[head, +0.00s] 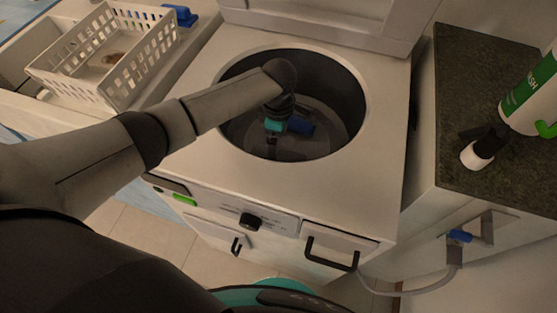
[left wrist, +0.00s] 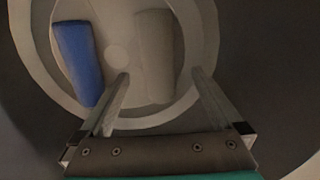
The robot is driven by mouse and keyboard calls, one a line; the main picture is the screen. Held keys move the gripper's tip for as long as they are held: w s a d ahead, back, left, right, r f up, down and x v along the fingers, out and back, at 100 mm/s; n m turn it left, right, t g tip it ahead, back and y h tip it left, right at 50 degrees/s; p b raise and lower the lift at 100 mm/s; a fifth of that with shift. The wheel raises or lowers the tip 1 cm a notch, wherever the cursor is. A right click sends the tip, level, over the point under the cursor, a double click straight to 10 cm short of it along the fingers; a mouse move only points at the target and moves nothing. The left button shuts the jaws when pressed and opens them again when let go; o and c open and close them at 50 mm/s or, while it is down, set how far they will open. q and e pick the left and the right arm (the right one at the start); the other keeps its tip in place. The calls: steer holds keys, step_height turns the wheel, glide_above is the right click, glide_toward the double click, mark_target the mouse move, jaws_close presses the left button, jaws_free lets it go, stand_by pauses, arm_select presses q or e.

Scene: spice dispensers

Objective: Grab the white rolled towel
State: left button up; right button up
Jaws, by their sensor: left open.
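My left gripper (head: 272,150) reaches down into the round drum (head: 346,93) of a white top-loading washer. In the left wrist view, its two fingers (left wrist: 160,73) are open and apart. The white rolled towel (left wrist: 154,45) looks greyish and lies on the drum floor, between the fingertips in the picture. I cannot tell whether the fingers reach down beside it. A blue rolled towel (left wrist: 78,58) lies to its left, outside the fingers, and shows in the head view (head: 301,127). The white towel is not clearly visible in the head view. My right gripper is not in view.
The drum rim (head: 350,130) surrounds my left wrist, with the raised lid (head: 320,28) behind. A white basket (head: 110,60) stands at the left. A dark counter (head: 490,60) at the right holds a green-and-white bottle (head: 530,95) and a smaller white-and-black item (head: 478,152).

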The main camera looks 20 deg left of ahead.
arm_select(q)
step_height(320, 180, down, 5)
steer(key=b, duration=0.2)
steer(key=shift+w+a+f+b, duration=0.1)
steer(key=shift+w+f+b, duration=0.05)
steer(key=shift+b, duration=0.25)
steer(key=shift+f, duration=0.2)
steer(key=c, duration=1.5)
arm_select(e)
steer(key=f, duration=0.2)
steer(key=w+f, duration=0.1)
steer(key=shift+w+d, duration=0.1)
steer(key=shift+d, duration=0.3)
